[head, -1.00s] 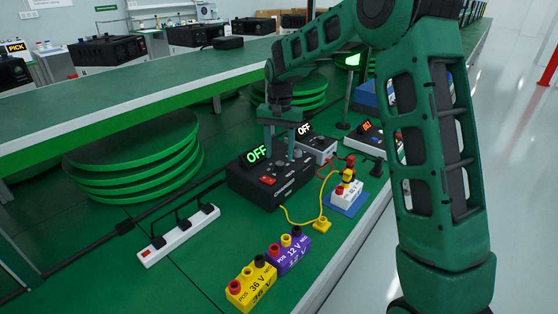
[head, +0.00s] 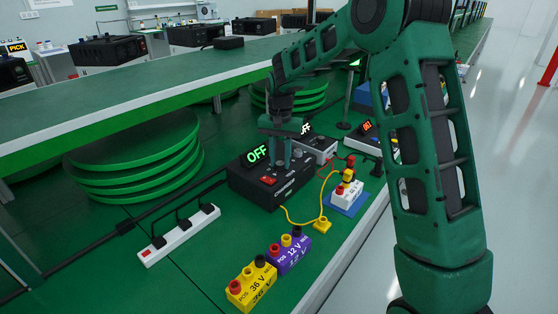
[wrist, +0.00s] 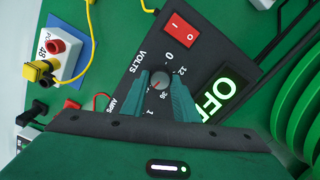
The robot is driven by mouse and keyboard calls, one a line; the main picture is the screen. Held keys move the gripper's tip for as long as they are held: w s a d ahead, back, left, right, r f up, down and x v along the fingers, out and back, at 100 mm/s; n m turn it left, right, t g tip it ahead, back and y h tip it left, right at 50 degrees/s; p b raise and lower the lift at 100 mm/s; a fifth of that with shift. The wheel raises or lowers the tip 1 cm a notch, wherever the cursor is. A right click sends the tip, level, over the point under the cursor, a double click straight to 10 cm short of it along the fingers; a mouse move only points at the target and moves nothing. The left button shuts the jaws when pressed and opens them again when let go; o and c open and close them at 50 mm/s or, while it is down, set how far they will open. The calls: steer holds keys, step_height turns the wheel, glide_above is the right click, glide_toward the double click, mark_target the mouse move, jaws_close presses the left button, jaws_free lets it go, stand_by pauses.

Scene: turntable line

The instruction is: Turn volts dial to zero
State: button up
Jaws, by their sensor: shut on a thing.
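The black power supply (head: 262,183) stands on the green bench in the head view, with a lit green OFF display and a red switch. In the wrist view its sloping panel shows the volts dial (wrist: 160,80), a small dark grey round knob with a reddish mark, beside the word VOLTS. My gripper (wrist: 163,92) is shut on the volts dial, one green finger on either side. In the head view my gripper (head: 278,163) reaches down onto the panel.
A red rocker switch (wrist: 180,24) sits close to the dial. A second unit (head: 318,148) stands just behind the supply. A white power strip (head: 180,234), yellow 36 V block (head: 252,286), purple 12 V block (head: 290,252) and yellow lead (head: 303,223) lie nearby.

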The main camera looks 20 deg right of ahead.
steer(key=shift+a, duration=0.1)
steer(key=n, duration=0.5)
steer(key=shift+n, duration=0.3)
steer(key=n, duration=0.4)
steer(key=shift+w+n, duration=0.1)
steer(key=shift+n, duration=0.2)
steer(key=n, duration=0.4)
steer(key=shift+r, duration=0.1)
steer(key=n, duration=0.5)
steer(key=shift+n, duration=0.4)
steer(key=n, duration=0.4)
steer(key=shift+w+d+n, duration=0.1)
steer(key=shift+d+n, duration=0.15)
steer(key=shift+n, duration=0.05)
steer(key=n, duration=0.5)
steer(key=shift+a, duration=0.15)
steer(key=n, duration=0.6)
steer(key=shift+a, duration=0.25)
steer(key=shift+n, duration=2.2)
